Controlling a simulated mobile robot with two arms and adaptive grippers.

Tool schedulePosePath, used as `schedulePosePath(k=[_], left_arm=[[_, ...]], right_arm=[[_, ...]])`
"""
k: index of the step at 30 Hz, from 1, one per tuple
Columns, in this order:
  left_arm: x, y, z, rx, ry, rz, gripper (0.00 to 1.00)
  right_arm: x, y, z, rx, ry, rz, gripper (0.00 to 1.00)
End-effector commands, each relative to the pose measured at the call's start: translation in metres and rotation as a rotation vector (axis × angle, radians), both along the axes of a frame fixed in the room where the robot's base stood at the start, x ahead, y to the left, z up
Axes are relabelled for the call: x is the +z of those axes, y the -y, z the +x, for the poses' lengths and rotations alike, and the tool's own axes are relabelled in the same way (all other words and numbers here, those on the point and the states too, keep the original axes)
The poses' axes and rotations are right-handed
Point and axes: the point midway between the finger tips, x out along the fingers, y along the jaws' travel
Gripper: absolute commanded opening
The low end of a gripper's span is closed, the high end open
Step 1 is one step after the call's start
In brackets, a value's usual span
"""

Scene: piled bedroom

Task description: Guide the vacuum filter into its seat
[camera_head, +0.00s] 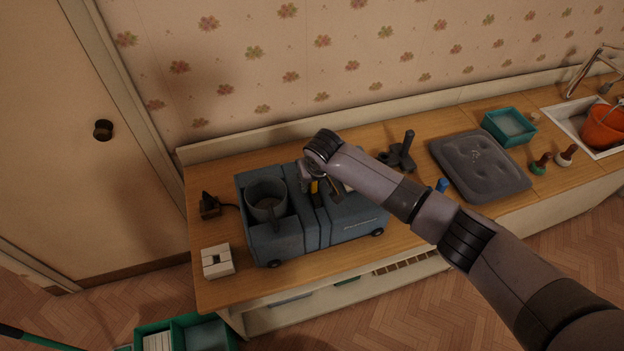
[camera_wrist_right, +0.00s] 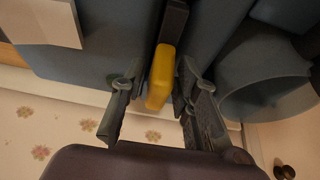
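The vacuum (camera_head: 345,222) is a blue, boxy body with dark wheels on the wooden counter. An open grey round cup (camera_head: 267,188) stands in its left part and shows at the right of the right wrist view (camera_wrist_right: 262,95). A yellow tab (camera_wrist_right: 161,78) on a dark strip rises between the blue parts. My right gripper (camera_wrist_right: 157,85) is over the vacuum, its fingers on either side of the tab with a visible gap at the left finger. A pale flat panel (camera_wrist_right: 45,22) lies beside it; I cannot tell whether it is the filter. My left gripper is out of view.
A white block (camera_head: 217,260) and a black plug (camera_head: 209,206) lie left of the vacuum. A dark knobbed part (camera_head: 400,153), a grey cushion (camera_head: 480,165), a teal tray (camera_head: 509,127) and stampers (camera_head: 540,164) are to the right. The wall is close behind.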

Motion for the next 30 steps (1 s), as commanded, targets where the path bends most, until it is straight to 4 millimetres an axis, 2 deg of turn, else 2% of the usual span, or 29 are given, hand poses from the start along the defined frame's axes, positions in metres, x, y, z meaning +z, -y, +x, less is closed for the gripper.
schedulePosePath(k=[17,30], left_arm=[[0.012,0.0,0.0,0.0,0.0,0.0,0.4],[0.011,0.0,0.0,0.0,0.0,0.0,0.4]], right_arm=[[0.017,0.002,-0.006,-0.001,0.001,0.001,0.29],[0.028,0.004,-0.011,-0.001,0.0,0.0,0.29]])
